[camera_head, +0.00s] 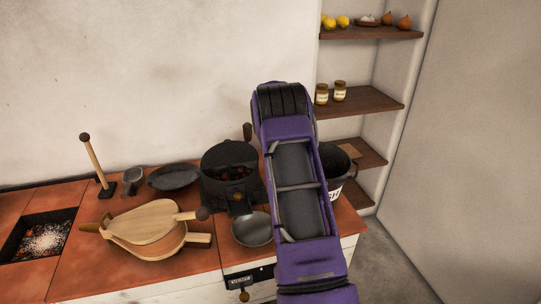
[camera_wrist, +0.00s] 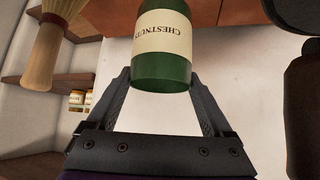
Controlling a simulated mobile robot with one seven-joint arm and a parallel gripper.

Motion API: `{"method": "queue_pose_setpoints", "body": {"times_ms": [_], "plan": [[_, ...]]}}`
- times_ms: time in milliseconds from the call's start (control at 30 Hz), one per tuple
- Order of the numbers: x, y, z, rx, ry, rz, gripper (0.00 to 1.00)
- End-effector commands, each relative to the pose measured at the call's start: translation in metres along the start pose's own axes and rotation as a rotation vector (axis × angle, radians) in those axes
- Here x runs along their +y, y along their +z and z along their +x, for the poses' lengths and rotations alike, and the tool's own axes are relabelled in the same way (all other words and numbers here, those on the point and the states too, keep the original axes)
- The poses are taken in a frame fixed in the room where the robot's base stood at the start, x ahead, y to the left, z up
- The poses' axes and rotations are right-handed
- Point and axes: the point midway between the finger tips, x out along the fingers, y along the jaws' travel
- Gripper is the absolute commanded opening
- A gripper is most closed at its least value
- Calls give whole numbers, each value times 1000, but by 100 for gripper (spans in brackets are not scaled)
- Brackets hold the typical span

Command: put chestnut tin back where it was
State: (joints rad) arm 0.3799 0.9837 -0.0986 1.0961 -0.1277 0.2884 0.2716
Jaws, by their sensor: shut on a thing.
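The chestnut tin (camera_wrist: 166,50) is a green cylinder with a cream label that reads CHESTNUTS upside down in the wrist view. My gripper (camera_wrist: 160,82) is shut on it, with one finger on each side of the tin. In the head view my purple arm hides both the gripper and the tin. I cannot tell from these frames how high the tin is held.
Wall shelves (camera_head: 372,101) at the right hold two jars (camera_head: 330,93), with lemons and onions above. The counter (camera_head: 78,262) carries bellows (camera_head: 150,228), a black pot (camera_head: 228,165), a pan (camera_head: 174,177) and a small bowl (camera_head: 251,229). A dark bucket (camera_head: 338,170) stands behind my arm.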

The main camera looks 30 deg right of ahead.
Motion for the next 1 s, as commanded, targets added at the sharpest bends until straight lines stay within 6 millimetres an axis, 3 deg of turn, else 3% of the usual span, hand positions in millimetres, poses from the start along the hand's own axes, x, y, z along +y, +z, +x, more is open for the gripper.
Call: {"method": "queue_pose_setpoints", "body": {"times_ms": [100,500,867,900,1000], "plan": [[0,17,17,-1,0,0,0],[0,50,50,2,0,0,0],[0,53,54,3,0,1,0],[0,54,54,1,0,1,87],[0,54,54,0,0,1,100]]}}
